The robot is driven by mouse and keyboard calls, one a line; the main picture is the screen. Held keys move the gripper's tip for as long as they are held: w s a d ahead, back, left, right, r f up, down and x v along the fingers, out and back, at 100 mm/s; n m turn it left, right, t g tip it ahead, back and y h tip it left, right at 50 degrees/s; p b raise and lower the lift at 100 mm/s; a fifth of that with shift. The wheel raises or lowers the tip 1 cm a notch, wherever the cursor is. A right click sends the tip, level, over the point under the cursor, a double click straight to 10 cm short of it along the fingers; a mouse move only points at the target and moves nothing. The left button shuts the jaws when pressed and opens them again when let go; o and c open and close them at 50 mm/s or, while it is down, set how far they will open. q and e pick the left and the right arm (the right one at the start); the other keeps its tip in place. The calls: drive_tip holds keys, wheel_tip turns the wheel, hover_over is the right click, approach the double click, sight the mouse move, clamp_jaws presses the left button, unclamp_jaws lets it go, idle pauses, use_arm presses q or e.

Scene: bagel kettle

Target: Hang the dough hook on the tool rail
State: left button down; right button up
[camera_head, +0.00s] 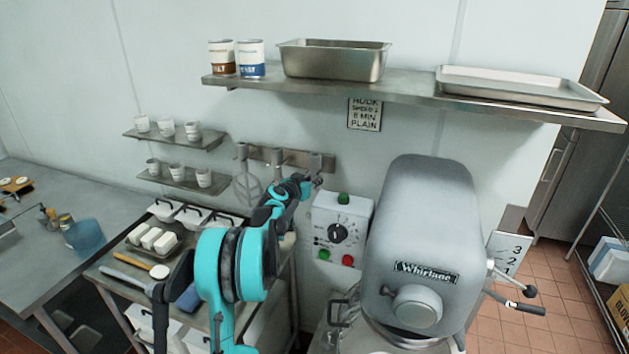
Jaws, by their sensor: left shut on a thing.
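The tool rail (262,154) is a short metal strip on the wall behind the work area, with a few pegs. A flat grey beater (247,188) hangs at its left end. My left gripper (309,182) is at the rail's right end, small and partly hidden by its own wrist. It is shut on a grey metal piece (315,164), apparently the dough hook, which is mostly hidden. This piece overlaps the rail's right end in the picture; I cannot tell whether it touches a peg. My right gripper is not in view.
The large grey mixer (422,240) and a control box (342,222) stand right of my left arm. A wall shelf (410,92) with cans and pans runs above the rail. Small cup shelves (175,139) are at left. A trolley with tubs (195,216) stands below.

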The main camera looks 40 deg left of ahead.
use_arm(q)
drive_tip(key=shift+f, duration=0.15)
idle(0.4)
drive_tip(key=c, duration=1)
unclamp_jaws()
drive_tip(key=shift+s, duration=0.15)
drive_tip(key=shift+v, duration=1.15)
drive_tip(key=shift+v, duration=1.2)
